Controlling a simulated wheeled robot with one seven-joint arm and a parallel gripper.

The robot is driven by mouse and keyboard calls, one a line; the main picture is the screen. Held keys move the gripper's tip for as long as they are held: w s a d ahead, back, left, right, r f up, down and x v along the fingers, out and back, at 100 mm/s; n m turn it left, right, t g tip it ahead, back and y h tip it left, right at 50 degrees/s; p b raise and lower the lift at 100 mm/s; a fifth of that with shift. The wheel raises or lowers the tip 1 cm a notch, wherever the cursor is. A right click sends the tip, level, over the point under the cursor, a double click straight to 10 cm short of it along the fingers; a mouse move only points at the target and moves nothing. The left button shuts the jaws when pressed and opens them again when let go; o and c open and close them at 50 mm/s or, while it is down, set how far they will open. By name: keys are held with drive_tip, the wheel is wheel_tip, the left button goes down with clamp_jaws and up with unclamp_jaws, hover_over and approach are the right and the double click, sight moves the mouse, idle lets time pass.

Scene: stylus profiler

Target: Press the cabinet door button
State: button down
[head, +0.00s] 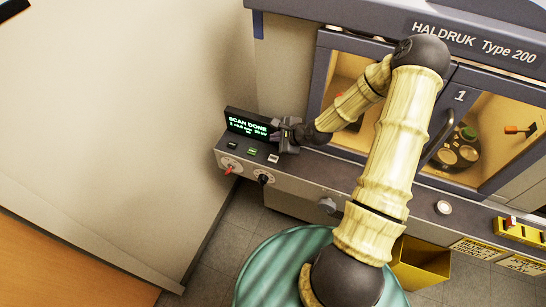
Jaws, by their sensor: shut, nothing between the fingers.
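The cabinet (318,75), lettered "HALDRUK Type 200", has framed glass doors, and the one marked "1" has a dark curved handle (440,128). A round pale button (443,207) sits on its front ledge below the doors. Small buttons, one dark (232,145), one green (252,151) and one pale (273,158), lie in front of a display (246,124). Their labels are too small to read, so I cannot tell which button is the door's. My gripper (279,137) is shut and empty, at the display's right end, above and behind the pale small button. Whether it touches anything is unclear.
The display reads "SCAN DONE". A red switch (229,169), a black knob (264,179) and a grey knob (327,205) are on the front panel. A yellow bin (422,262) stands below. A yellow holder (520,231) is at right. A bare wall (120,110) closes the left.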

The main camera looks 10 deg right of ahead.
drive_tip(key=shift+f, duration=0.1)
drive_tip(key=b, duration=0.7)
hover_over(276, 160)
wheel_tip(276, 160, down, 6)
drive_tip(key=shift+f, duration=0.1)
drive_tip(key=shift+f+b, duration=0.4)
drive_tip(key=shift+f, duration=0.8)
drive_tip(key=shift+f, duration=0.15)
idle(0.6)
drive_tip(key=shift+w+f, duration=0.1)
drive_tip(key=shift+f, duration=0.2)
drive_tip(key=shift+f, duration=0.35)
idle(0.7)
drive_tip(key=shift+r, duration=0.1)
drive_tip(key=shift+r+p, duration=0.6)
drive_tip(key=shift+r, duration=0.1)
